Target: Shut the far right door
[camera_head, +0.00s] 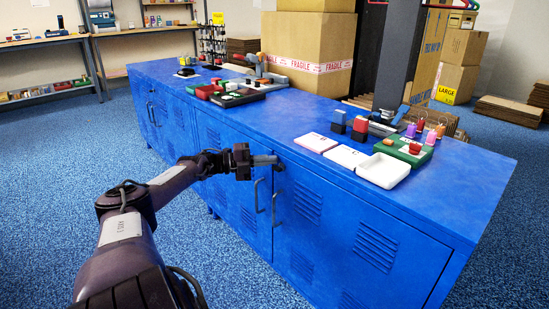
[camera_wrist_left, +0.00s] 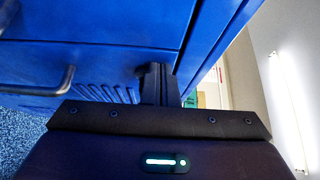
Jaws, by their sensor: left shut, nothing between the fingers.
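The far right door (camera_head: 345,245) is a blue vented panel on the long blue cabinet (camera_head: 468,200). It looks flush or nearly flush with the cabinet front; I cannot tell if a small gap is left. A grey bar handle (camera_head: 274,209) is near its left edge. My left gripper (camera_head: 272,160) is shut and empty, at the upper left corner of this door, close to or touching it. In the left wrist view the shut fingers (camera_wrist_left: 157,85) point at the blue front just under the top. My right gripper is not in view.
The neighbouring door (camera_head: 235,180) has its own handle (camera_head: 258,195). On the cabinet top are a white tray (camera_head: 383,171), a green tray (camera_head: 408,152), a black tray (camera_head: 238,98) and small coloured items. Blue carpet lies clear in front.

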